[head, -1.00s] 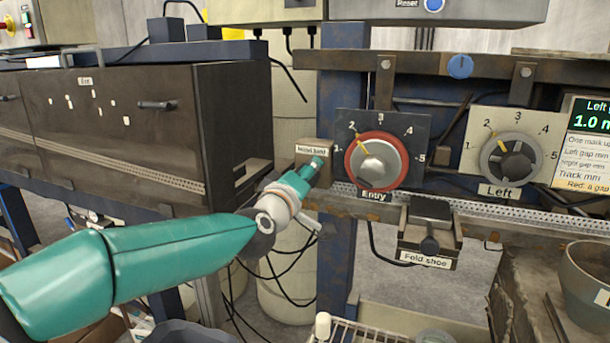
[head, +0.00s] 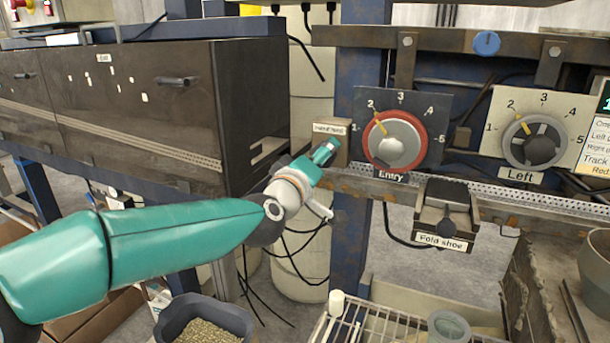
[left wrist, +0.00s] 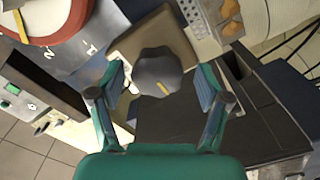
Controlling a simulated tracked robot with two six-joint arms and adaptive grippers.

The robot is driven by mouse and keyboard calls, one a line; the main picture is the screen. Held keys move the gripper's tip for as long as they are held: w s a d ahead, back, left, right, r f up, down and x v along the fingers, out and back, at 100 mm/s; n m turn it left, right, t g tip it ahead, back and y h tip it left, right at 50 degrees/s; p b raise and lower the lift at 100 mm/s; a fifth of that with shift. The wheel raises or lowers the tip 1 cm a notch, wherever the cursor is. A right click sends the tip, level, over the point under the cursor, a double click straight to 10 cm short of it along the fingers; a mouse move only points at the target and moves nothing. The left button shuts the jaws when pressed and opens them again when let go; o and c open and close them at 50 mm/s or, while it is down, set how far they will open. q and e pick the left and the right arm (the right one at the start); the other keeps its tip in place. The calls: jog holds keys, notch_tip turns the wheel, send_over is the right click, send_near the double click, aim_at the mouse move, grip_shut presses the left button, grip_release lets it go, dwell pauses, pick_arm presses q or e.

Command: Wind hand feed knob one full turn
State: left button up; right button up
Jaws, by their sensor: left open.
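The hand feed knob (left wrist: 160,72) is dark and lobed with a yellow mark, on a brownish box seen in the left wrist view. In the head view that box (head: 338,130) has a small label and sits left of the Entry dial; my gripper hides its knob. My left gripper (head: 326,152) is at the front of the box. In the left wrist view its two fingers (left wrist: 160,86) are open, one on each side of the knob. I see gaps between the fingers and the knob. My right gripper is not in view.
The red-ringed Entry dial (head: 397,140) is close right of the box, then the Left dial (head: 535,142). The Fold shoe block (head: 446,215) is below. A dark cabinet (head: 200,120) stands left. A wire rack (head: 370,325) and a grey tub (head: 205,318) are lower down.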

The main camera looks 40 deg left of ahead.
pick_arm(q)
jog(key=v, duration=0.9)
jog(key=shift+s+d, duration=0.15)
jog(key=shift+s, duration=0.15)
jog(key=s+d+m+p, duration=0.1)
jog(key=s+m+p, duration=0.4)
jog(key=m, duration=0.8)
jog(key=p+x, duration=0.1)
jog(key=x, duration=1.5)
jog(key=shift+w+r, duration=0.15)
jog(key=shift+w, duration=0.15)
